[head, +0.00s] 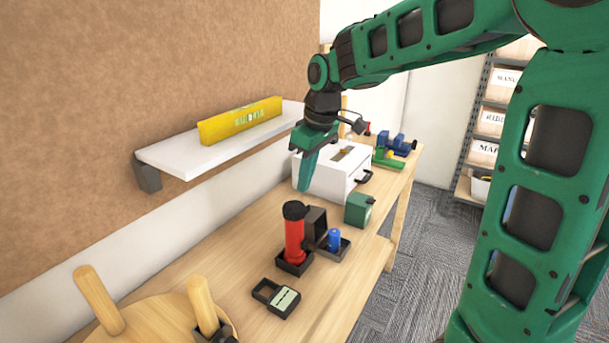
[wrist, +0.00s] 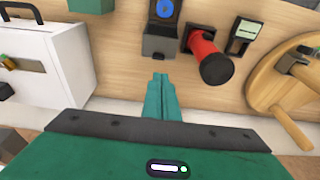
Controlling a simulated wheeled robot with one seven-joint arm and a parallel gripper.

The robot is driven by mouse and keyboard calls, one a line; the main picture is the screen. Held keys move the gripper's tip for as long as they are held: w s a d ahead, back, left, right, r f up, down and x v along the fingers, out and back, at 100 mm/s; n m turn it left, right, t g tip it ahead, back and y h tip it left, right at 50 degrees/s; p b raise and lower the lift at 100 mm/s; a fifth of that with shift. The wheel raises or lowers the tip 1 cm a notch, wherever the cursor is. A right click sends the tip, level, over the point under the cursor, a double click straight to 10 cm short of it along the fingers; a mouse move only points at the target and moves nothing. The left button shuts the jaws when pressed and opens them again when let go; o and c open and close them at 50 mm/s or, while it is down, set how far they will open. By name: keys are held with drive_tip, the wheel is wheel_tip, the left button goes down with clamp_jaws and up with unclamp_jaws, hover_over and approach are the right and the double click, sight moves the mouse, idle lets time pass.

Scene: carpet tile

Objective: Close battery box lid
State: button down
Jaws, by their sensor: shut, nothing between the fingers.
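The battery box (head: 343,250) is a small dark tray on the wooden workbench, with a blue battery (head: 334,239) inside. Its dark lid (head: 315,226) stands up, open, on the side toward the wall. In the wrist view the box shows at the top, with the blue battery (wrist: 165,10) and the raised lid (wrist: 157,46) nearest to my fingers. My gripper (head: 305,188) is shut and empty, pointing down above the bench on the wall side of the box. Its fingertips (wrist: 160,77) appear just short of the lid in the wrist view, apart from it.
A red cylinder (head: 294,240) with a black top stands in a dark holder close beside the lid. A small display device (head: 283,300), a green box (head: 359,210), a white case (head: 320,180) and a round wooden piece with pegs (head: 160,322) surround it. A white shelf (head: 222,140) juts from the wall.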

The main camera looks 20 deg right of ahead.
sight(313, 222)
drive_tip(key=s+x, duration=0.1)
drive_tip(key=x, duration=0.5)
drive_tip(key=shift+w, duration=0.45)
drive_tip(key=shift+a, duration=0.1)
